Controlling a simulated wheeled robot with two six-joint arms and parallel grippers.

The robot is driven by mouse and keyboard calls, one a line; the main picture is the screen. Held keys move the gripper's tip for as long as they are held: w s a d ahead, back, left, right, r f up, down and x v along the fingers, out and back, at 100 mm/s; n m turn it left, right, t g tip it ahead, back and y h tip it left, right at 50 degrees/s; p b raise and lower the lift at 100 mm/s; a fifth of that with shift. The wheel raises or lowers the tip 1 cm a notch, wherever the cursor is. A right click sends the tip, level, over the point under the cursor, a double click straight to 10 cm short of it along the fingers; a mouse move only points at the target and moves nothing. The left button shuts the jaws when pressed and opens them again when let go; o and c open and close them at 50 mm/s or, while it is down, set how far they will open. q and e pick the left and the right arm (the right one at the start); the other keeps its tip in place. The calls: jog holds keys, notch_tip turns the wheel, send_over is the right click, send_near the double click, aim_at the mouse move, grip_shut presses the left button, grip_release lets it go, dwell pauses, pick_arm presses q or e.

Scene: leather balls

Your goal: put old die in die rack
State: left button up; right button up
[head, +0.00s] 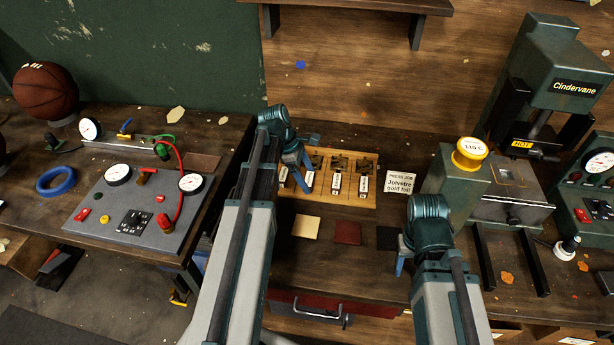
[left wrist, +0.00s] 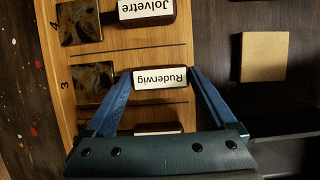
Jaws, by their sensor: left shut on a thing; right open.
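The wooden die rack (head: 367,198) stands at the back of the bench with several labelled dies along its front. In the left wrist view its bare wood (left wrist: 118,62) and dark patterned squares by the numbers 3 and 4 show. My left gripper (left wrist: 160,74) is shut on a die labelled Ruderwig (left wrist: 160,78), at or just over the rack by number 3; contact is unclear. A die labelled Jolvetre (left wrist: 147,8) lies beside it, near number 4. In the head view my left gripper (head: 303,180) is over the rack's left part. My right gripper (head: 399,265) is open, low at the bench front.
Cream (head: 305,227), dark red (head: 347,232) and black squares lie before the rack. A card (head: 399,184) reads "Press job Jolvetre gold foil". The green press (head: 555,65) with a HOT label and 110 C dial stands right. A gauge panel (head: 140,205) is on the left table.

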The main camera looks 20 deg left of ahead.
pick_arm(q)
jog(key=shift+f, duration=0.2)
pick_arm(e)
jog(key=shift+f, duration=0.2)
pick_arm(q)
jog(key=o, duration=1)
jog(key=shift+r, duration=0.1)
jog(key=shift+r, duration=0.1)
pick_arm(e)
jog(key=shift+r, duration=0.2)
pick_arm(q)
jog(key=p+v, duration=1.2)
jog(key=v, duration=0.1)
jog(key=shift+s+a+r+p, duration=0.1)
jog(key=shift+r+p, duration=0.15)
jog(key=shift+p, duration=0.05)
pick_arm(e)
notch_tip(320, 180, up, 12)
jog(key=shift+r, duration=0.25)
